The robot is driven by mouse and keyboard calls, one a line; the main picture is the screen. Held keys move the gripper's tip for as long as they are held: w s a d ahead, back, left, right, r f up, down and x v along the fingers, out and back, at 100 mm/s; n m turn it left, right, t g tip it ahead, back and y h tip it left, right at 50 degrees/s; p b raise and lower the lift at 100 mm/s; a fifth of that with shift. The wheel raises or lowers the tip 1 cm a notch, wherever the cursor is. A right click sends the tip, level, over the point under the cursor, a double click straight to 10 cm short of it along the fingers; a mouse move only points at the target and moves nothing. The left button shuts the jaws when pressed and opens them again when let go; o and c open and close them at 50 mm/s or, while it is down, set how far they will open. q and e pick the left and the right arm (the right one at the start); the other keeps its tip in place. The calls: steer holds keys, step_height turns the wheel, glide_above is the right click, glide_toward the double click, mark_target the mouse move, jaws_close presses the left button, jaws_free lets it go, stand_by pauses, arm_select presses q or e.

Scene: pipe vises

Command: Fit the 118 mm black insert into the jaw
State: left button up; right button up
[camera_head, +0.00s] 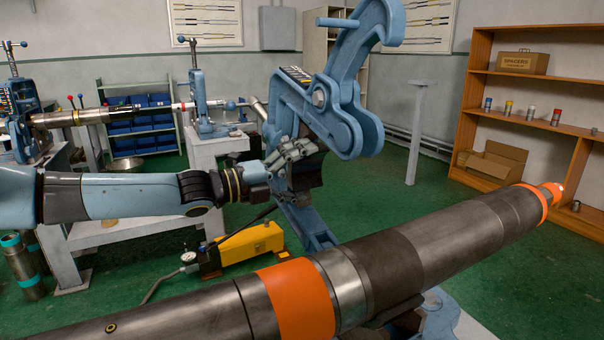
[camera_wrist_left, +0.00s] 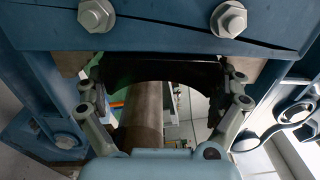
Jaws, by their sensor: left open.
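The big blue vise jaw (camera_head: 345,95) stands open at the centre of the head view, its hooked upper arm raised. My left gripper (camera_head: 298,155) is at the lower part of this jaw, with the black insert (camera_head: 308,172) beside its fingers, partly hidden. In the left wrist view the black insert (camera_wrist_left: 165,70) is a dark curved piece under the blue jaw frame (camera_wrist_left: 160,28). The open fingers (camera_wrist_left: 165,100) stand on either side of it. Whether they touch its ends, and whether it is seated, I cannot tell. My right gripper is not in view.
A large dark pipe (camera_head: 430,255) with orange bands crosses the foreground. A yellow pump (camera_head: 240,247) with a gauge and hose stands on the green floor below my arm. A wooden shelf (camera_head: 535,90) with small cans is at the right. The floor before the shelf is clear.

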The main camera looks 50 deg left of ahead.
arm_select(q)
steer(key=v, duration=0.7)
steer(key=shift+s, duration=0.3)
steer(key=shift+a+r, duration=0.1)
stand_by(0.5)
